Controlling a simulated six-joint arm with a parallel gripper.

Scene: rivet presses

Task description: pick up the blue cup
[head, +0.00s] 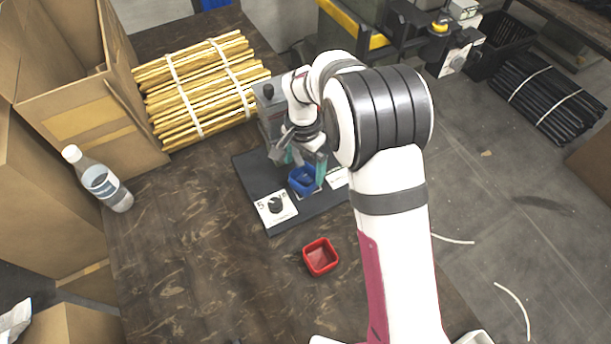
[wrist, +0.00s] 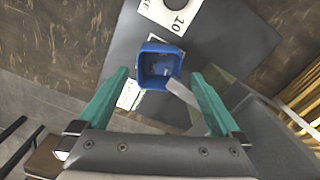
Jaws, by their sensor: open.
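The blue cup (head: 302,180) stands on the black base plate of the press in the head view. In the wrist view the blue cup (wrist: 160,65) is a square open-topped cup, a little beyond the fingertips and between their lines. My gripper (wrist: 160,80) has two green fingers spread wide, with nothing between them. In the head view my gripper (head: 305,166) is at the cup, one finger overlapping its right side. I cannot tell whether a finger touches it. A metal part of the press reaches toward the cup's lower right edge in the wrist view.
A red cup (head: 320,257) stands on the dark wooden table in front of the plate (head: 248,176). White dial cards (head: 276,207) lie on the plate. A bundle of yellow sticks (head: 197,90), a water bottle (head: 98,180) and cardboard boxes (head: 85,110) are at the left.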

